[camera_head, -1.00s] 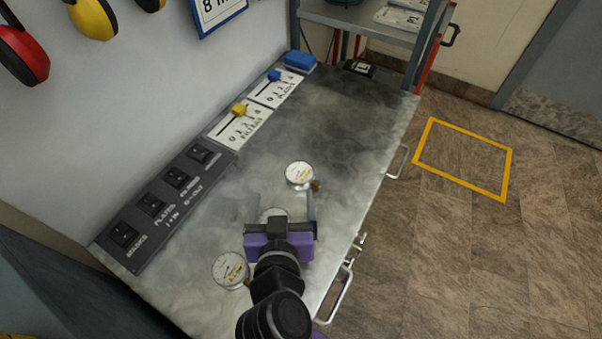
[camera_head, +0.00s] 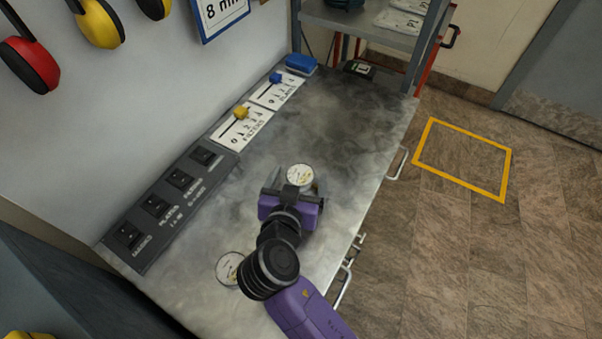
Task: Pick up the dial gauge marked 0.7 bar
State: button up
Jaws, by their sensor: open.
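Small round dial gauges with white faces lie on the metal bench top. The far gauge (camera_head: 299,174) is just beyond my gripper (camera_head: 294,181), close to its open fingers and partly covered by it. I cannot tell whether the fingers are on either side of it. The near gauge (camera_head: 229,268) lies to the lower left, partly covered by my arm. A third gauge, seen earlier between these two, is hidden now behind my gripper and arm. The markings on the dials are too small to read, so I cannot tell which one says 0.7 bar.
The metal bench (camera_head: 345,145) is clear toward its far end. A dark switch panel (camera_head: 170,205) and slider plates (camera_head: 242,130) run along the wall side. A blue block (camera_head: 300,65) and a small dark device (camera_head: 358,69) sit at the back. Drawer handles (camera_head: 398,163) stick out on the right.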

jog(key=shift+w+f, duration=0.1)
jog(key=shift+w, duration=0.05)
jog(key=c, duration=1.7)
